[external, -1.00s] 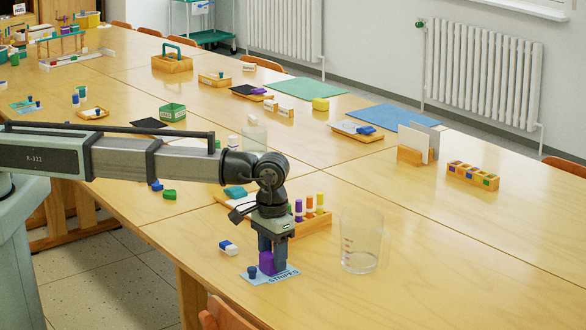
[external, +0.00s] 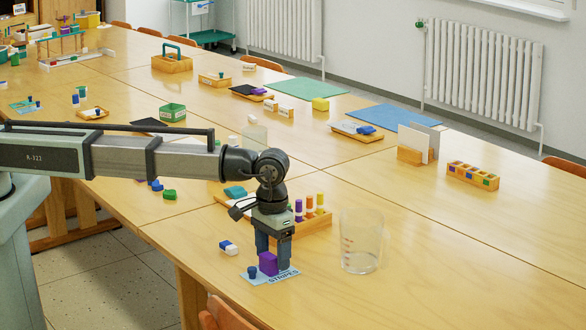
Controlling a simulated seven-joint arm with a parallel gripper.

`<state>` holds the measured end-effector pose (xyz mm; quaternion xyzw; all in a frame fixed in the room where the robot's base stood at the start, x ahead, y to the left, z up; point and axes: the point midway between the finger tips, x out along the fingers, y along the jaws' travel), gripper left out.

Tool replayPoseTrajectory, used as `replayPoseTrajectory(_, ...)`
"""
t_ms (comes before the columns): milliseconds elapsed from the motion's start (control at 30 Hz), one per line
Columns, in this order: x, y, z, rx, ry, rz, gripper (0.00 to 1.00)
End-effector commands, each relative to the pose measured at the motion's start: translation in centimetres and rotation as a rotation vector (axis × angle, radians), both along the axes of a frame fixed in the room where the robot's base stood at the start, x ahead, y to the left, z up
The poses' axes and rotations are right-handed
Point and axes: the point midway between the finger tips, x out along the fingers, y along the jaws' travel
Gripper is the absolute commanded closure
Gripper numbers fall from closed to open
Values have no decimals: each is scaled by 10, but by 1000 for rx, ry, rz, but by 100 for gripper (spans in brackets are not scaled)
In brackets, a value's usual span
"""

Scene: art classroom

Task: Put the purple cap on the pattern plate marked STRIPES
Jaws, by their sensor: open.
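The purple cap (external: 268,263) stands on the pale blue pattern plate marked STRIPES (external: 285,278), near the front edge of the table. A small dark blue piece (external: 252,272) is at the plate's left end. My gripper (external: 272,262) points down over the plate with its fingers apart on either side of the purple cap. The fingers look spread clear of the cap, though one fingertip is partly hidden behind it. Some of the plate's surface is covered by the cap and the fingers.
A clear beaker (external: 361,241) stands just right of my gripper. A blue and white block (external: 228,247) lies to the left. A wooden rack with coloured cylinders (external: 309,222) is close behind. The table at the front right is clear.

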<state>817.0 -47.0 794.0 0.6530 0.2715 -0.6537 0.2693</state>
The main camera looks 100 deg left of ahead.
Motion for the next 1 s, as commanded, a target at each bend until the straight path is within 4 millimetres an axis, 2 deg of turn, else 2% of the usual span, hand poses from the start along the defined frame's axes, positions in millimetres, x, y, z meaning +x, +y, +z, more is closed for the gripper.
replayPoseTrajectory(400,1,0,70,0,-1,0,31)
replayPoseTrajectory(600,1,0,97,0,-1,0,31)
replayPoseTrajectory(800,0,0,110,0,0,0,31)
replayPoseTrajectory(1000,0,0,113,0,0,0,31)
